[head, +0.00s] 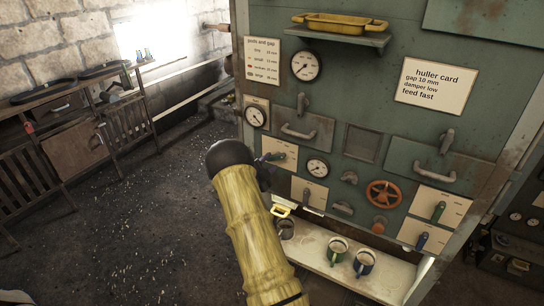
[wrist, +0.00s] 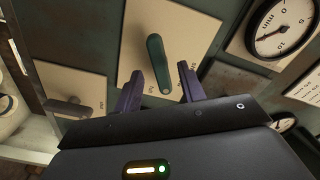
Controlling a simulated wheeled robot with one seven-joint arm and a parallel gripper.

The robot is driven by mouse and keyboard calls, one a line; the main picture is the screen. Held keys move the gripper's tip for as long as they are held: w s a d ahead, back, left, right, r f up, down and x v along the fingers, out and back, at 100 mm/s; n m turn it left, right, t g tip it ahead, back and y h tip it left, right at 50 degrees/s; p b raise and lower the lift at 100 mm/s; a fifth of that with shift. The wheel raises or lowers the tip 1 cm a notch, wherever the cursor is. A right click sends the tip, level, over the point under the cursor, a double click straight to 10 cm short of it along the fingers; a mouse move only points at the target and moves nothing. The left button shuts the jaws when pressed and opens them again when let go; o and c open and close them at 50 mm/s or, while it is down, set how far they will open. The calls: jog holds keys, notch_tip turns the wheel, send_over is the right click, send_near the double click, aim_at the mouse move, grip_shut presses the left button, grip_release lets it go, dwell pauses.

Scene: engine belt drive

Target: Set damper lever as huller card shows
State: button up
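The huller card (head: 433,84) is on the upper right of the green panel and reads gap 10 mm, damper low, feed fast. Several levers sit on pale plates: a blue-green one (head: 272,157) beside my gripper (head: 265,176), a teal one (head: 307,194) lower down, a green one (head: 438,211) and a blue one (head: 422,240) at right. Their labels are too small to read. In the wrist view my gripper (wrist: 160,86) is open. A dark green lever (wrist: 156,62) stands ahead, between the fingers' lines, with no clear contact. My arm hides part of the panel.
An orange handwheel (head: 383,194), gauges (head: 305,66) and drawer handles (head: 435,174) stand out from the panel. A shelf below holds mugs (head: 337,250); a yellow tray (head: 340,23) is above. Another lever (wrist: 70,107) is at left in the wrist view. Floor at left is clear.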

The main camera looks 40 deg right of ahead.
jog(key=shift+p+x, duration=0.3)
jog(key=shift+x, duration=0.85)
grip_shut()
